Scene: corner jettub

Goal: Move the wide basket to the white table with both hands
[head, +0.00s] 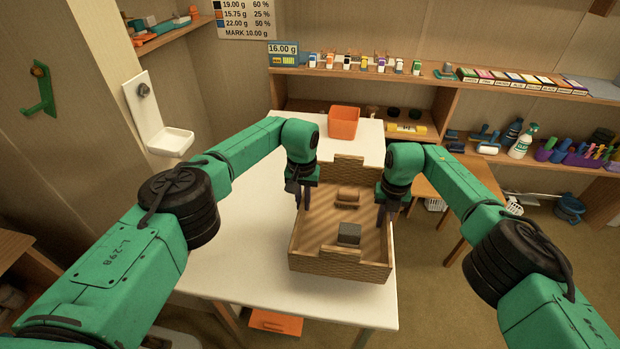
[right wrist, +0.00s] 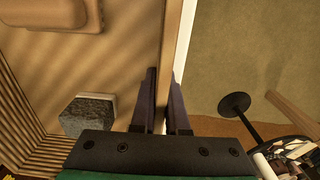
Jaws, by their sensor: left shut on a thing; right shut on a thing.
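The wide wicker basket (head: 340,266) is in the middle of the head view, over the white table (head: 232,235). A brown block (head: 347,196) and a grey block (head: 349,234) lie inside it. My left gripper (head: 303,198) is shut on the basket's left wall. My right gripper (head: 386,212) is shut on its right wall; the right wrist view shows the wall (right wrist: 174,60) between the fingers and the grey block (right wrist: 88,115) inside. The basket looks roughly level. I cannot tell whether its underside touches the table.
An orange bin (head: 344,122) stands at the table's far end. A white wall-mounted holder (head: 160,125) is at the left. Shelves with small items line the back, and a wooden stool (head: 460,190) is at the right. The table is bare left of and in front of the basket.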

